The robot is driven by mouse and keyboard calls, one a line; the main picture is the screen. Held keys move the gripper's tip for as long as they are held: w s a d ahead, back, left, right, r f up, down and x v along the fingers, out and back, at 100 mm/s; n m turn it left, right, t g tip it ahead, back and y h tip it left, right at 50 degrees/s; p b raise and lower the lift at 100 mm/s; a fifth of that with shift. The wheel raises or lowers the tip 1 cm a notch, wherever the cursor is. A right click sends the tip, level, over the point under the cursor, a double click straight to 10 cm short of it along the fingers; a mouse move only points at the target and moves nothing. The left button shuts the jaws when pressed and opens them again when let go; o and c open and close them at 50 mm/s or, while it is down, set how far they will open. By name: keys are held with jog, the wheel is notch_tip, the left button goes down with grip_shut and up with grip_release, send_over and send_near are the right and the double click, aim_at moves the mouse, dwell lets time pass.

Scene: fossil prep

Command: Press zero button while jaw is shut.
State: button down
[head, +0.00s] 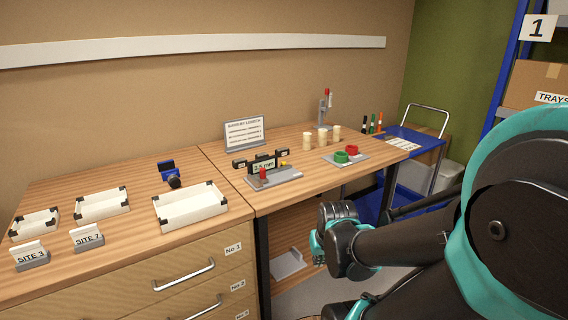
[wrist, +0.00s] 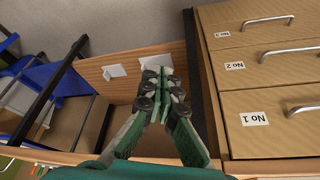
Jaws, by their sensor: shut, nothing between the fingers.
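A grey measuring device (head: 277,179) lies on the right-hand table near its front edge. Its dark display (head: 264,165) reads what looks like 3.5 mm. A red knob (head: 263,173) stands at its left and a small yellow part (head: 283,164) at its right. Which part is the zero button, and whether the device's jaw is shut, is too small to tell. My gripper (wrist: 166,78) is shut and empty in the wrist view, over the space below the tabletop. In the head view my wrist is in front of and below the table edge, apart from the device; the fingertips are not clear.
Small dark blocks (head: 239,163) and a sign (head: 244,133) stand behind the device. White trays (head: 190,207) sit on the left drawer cabinet (wrist: 262,78). A blue cart (head: 412,138) stands at right.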

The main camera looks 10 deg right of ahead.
jog(key=w+r+m+t, duration=0.1)
jog(key=w+r, duration=0.3)
jog(key=w, duration=0.4)
jog(key=w+a+r+m+t, duration=0.1)
jog(key=w+r+m, duration=0.1)
jog(key=w+r, duration=0.45)
jog(key=w+r+m, duration=0.1)
jog(key=w+r, duration=0.2)
jog(key=w, duration=0.7)
notch_tip(320, 180, up, 10)
jog(key=m+t, duration=0.3)
jog(key=m, duration=0.2)
send_over(284, 162)
jog(key=shift+s+f, duration=0.2)
jog(key=shift+s, duration=0.05)
jog(key=shift+f, duration=0.15)
jog(key=shift+f, duration=4.25)
jog(key=shift+f, duration=0.15)
jog(key=shift+f, duration=0.25)
